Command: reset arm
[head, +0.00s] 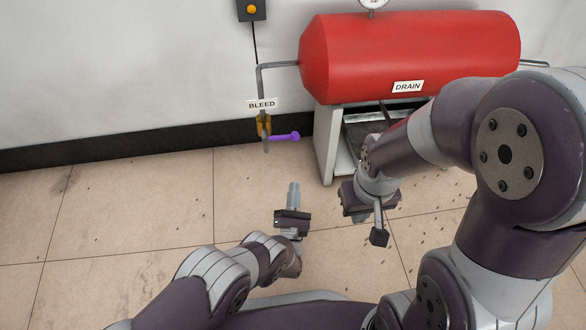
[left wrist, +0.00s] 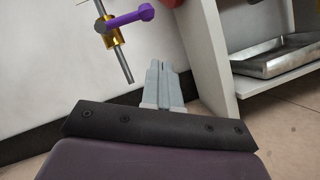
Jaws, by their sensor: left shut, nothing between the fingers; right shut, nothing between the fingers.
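My left gripper (head: 293,190) is shut and empty, held above the tiled floor below the bleed valve. Its closed fingers also show in the left wrist view (left wrist: 162,75). My right arm comes in from the right, and my right gripper (head: 378,236) hangs in front of the tank's stand, shut and empty. Its fingertips are small and partly hard to make out. The bleed valve (head: 263,126) is brass with a purple handle (head: 285,137) pointing right; the handle shows in the left wrist view (left wrist: 130,18) too. Neither gripper touches the valve.
A red tank (head: 410,55) with a DRAIN label (head: 408,87) sits on a white stand (head: 325,150). A metal tray (left wrist: 275,55) lies inside the stand. A BLEED label (head: 262,104) hangs on the pipe. The floor (head: 130,200) at the left is clear.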

